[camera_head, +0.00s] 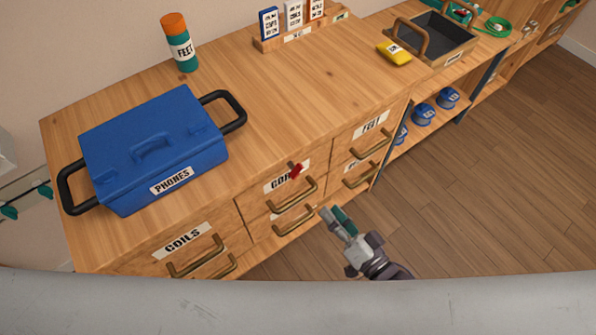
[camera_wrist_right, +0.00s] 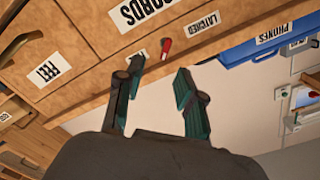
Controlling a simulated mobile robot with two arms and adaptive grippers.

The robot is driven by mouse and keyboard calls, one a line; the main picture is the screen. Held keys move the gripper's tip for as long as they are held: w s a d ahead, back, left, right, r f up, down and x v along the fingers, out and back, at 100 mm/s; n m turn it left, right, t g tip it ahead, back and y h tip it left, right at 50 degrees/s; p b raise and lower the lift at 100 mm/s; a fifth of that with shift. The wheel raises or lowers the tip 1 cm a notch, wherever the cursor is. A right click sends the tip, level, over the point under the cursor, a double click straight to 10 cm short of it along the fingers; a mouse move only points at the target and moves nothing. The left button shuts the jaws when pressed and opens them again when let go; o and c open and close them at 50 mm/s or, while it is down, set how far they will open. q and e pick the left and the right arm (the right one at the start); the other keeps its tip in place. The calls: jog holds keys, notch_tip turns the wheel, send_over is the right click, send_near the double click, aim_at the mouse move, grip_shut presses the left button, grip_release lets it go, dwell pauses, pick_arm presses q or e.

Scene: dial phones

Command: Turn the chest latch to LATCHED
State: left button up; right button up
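The small red latch (camera_head: 296,170) is on the front of the wooden chest, near its top edge, by a drawer label partly hidden behind it. In the right wrist view the red latch (camera_wrist_right: 165,46) lies between a LATCHED label (camera_wrist_right: 203,24) on its right and a mostly hidden white label on its left. The red part points toward neither label clearly. My right gripper (camera_head: 335,216) is in front of the chest, below and right of the latch. In the wrist view its fingers (camera_wrist_right: 160,72) are apart, with nothing between them, not touching the latch. My left gripper is out of view.
A blue PHONES box (camera_head: 152,145) with black side handles stands on the chest top. Brass drawer handles (camera_head: 297,192) stick out near the latch. A teal bottle (camera_head: 180,45), a yellow item (camera_head: 394,53) and a dark tray (camera_head: 440,35) stand farther back. The floor at right is clear.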

aim_at(297, 171)
jog(key=x, duration=0.9)
jog(key=r+x, duration=0.1)
jog(key=x, duration=0.3)
jog(key=shift+w+a+r, duration=0.1)
jog(key=shift+a, duration=0.5)
grip_shut()
